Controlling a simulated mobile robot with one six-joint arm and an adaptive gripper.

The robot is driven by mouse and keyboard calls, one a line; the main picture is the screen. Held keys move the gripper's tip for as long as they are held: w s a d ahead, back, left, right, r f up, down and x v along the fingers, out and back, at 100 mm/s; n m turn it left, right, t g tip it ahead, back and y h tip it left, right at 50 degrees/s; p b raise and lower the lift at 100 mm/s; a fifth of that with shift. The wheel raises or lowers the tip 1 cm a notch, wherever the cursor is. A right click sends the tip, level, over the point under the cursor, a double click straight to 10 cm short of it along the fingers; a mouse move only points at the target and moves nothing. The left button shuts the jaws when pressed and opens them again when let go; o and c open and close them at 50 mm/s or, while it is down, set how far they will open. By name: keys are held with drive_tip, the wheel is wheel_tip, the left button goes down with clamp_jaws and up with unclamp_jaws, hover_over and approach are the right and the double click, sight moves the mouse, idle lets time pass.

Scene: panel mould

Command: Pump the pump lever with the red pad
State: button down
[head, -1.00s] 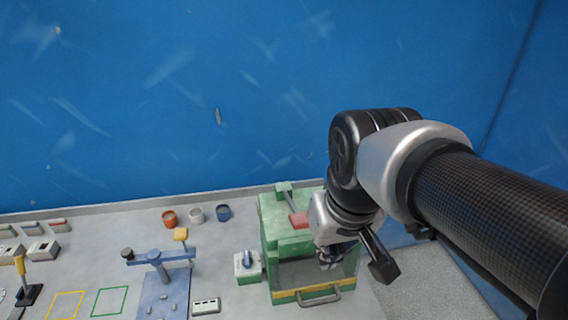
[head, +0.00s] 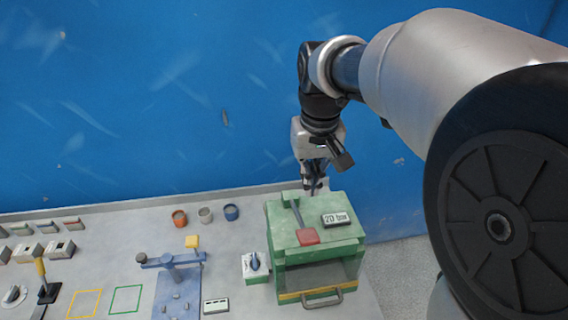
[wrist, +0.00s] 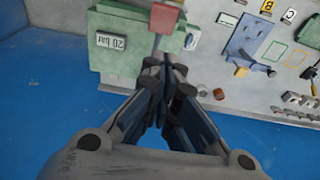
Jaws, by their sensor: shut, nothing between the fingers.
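The pump lever's red pad (head: 307,236) sits on top of the green machine box (head: 283,222), at the near end of a grey lever arm (head: 297,213) that runs back to a green block. In the wrist view the red pad (wrist: 164,18) is at the top, just beyond the fingertips. My gripper (head: 313,185) is shut and empty, pointing down above the back edge of the box, behind the red pad and apart from it. It also shows in the wrist view (wrist: 166,62) with its fingertips together.
A display reading 20 bar (head: 336,218) is on the box top, right of the pad. A yellow-edged front with a handle (head: 322,298) faces forward. The blue wall is close behind.

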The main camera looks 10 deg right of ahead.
drive_tip(key=b, duration=0.1)
hover_over(305, 231)
wheel_tip(305, 231, down, 12)
drive_tip(key=shift+f, duration=0.25)
drive_tip(key=shift+s+f, duration=0.2)
drive_tip(key=shift+f, duration=0.35)
